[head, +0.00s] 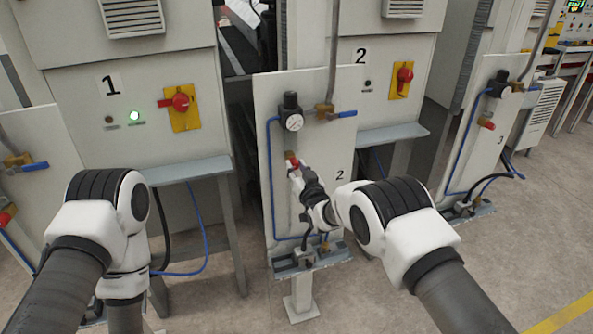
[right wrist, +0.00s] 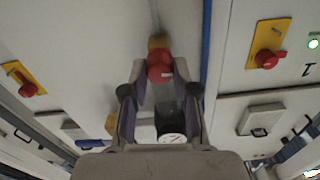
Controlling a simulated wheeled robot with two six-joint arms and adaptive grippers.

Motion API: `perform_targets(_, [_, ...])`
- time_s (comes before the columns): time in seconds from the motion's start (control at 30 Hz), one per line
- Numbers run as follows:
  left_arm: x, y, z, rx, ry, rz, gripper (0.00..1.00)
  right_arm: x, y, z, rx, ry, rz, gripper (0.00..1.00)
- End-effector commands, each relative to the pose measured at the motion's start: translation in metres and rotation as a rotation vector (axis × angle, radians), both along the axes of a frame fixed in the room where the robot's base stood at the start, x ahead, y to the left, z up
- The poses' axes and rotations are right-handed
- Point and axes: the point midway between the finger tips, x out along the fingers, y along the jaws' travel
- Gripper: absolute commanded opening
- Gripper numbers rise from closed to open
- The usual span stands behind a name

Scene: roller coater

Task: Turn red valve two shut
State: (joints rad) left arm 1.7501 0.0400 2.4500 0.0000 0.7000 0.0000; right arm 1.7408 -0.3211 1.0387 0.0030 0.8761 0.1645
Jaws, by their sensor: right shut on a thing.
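Red valve two (head: 291,160) is a small red knob on a brass fitting on the pale panel (head: 265,100) marked 2. My right gripper (head: 294,168) is at this knob, facing the panel. In the right wrist view the red knob (right wrist: 160,68) sits between the fingertips of my right gripper (right wrist: 160,72), which are shut on it. The fingers partly hide the knob in the head view, and its exact angle is hard to read. My left arm shows at the left, but its gripper is not in view.
Above the knob are a pressure gauge (head: 291,121) and a blue-handled valve (head: 341,114). A blue hose (head: 271,180) runs down the panel's left side. Red switches on yellow plates sit on cabinet one (head: 182,105) and cabinet two (head: 402,78). A grey shelf (head: 187,171) juts out at left.

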Motion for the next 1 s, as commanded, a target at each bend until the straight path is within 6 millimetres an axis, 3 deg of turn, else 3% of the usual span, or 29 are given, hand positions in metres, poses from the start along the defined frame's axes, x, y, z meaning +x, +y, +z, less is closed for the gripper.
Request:
perform_targets(0.4, [0.000, 0.000, -0.028, 0.000, 0.000, 0.000, 0.54, 0.001, -0.001, -0.001, 0.331, 0.103, 0.000, 0.00])
perform_targets(1.0, [0.000, 0.000, -0.048, 0.000, 0.000, 0.000, 0.54, 0.001, -0.002, -0.001, 0.874, 0.280, -0.001, 0.00])
